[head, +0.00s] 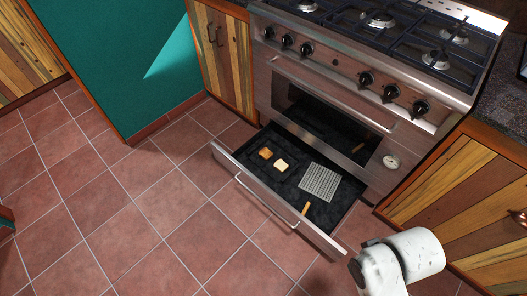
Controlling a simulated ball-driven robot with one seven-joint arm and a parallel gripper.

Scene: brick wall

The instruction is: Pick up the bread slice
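A pale bread slice (281,165) lies in the open drawer (237,167) under the oven, towards the drawer's left side. A browner, toast-like piece (265,153) lies just to its upper left. I cannot tell whether the two touch. My white arm shows at the lower right, outside the drawer and apart from the bread. My gripper is not in view, so its fingers and anything in them are hidden.
A grey wire rack (319,182) lies right of the bread in the drawer. A small orange-brown stick (306,208) is near the drawer's front. The drawer's bar handle (262,201) juts over clear tiled floor (150,220). The stove (335,85) stands behind, between wooden cabinets.

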